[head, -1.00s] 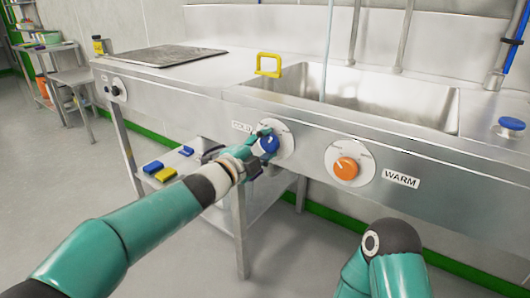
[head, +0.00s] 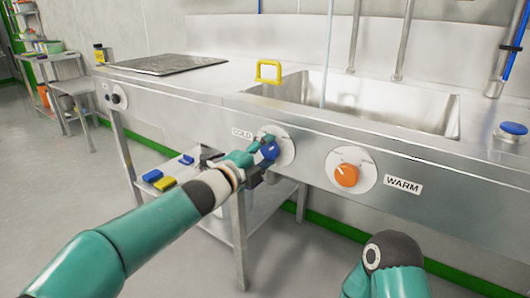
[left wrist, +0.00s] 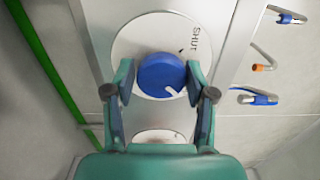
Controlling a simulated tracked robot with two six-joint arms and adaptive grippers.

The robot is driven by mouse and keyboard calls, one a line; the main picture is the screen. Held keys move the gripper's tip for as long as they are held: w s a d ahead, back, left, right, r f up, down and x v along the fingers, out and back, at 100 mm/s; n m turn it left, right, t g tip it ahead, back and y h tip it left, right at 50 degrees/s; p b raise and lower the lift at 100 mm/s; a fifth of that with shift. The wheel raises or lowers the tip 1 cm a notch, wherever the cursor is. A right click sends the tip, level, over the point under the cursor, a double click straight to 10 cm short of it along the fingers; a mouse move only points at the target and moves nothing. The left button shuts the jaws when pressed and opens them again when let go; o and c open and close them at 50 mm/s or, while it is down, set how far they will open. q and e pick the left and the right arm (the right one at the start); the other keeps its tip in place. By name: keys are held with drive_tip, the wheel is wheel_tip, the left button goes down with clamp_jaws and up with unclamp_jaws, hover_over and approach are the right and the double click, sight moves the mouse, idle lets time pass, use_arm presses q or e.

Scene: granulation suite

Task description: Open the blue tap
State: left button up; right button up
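The blue tap (head: 270,151) is a round knob on a pale dial (head: 286,148) on the sink's front panel, beside the COLD label (head: 241,133). My left gripper (head: 262,146) is at this knob. In the left wrist view, its two fingers (left wrist: 160,82) lie against opposite sides of the blue knob (left wrist: 160,70). A white mark on the knob points to the lower right there, away from the word SHUT (left wrist: 195,38) on the dial. Part of the dial is hidden behind the left gripper in the head view. My right gripper is not in view.
An orange knob (head: 346,175) with a WARM label (head: 403,186) is to the right on the same panel. A low shelf with blue and yellow items (head: 165,184) is below left.

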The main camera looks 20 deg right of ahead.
use_arm(q)
drive_tip(key=o, duration=0.3)
drive_tip(key=shift+f, duration=0.2)
drive_tip(key=shift+r, duration=0.1)
drive_tip(key=shift+a+r, duration=0.1)
drive_tip(key=v, duration=1.1)
drive_tip(key=shift+s+a, duration=0.3)
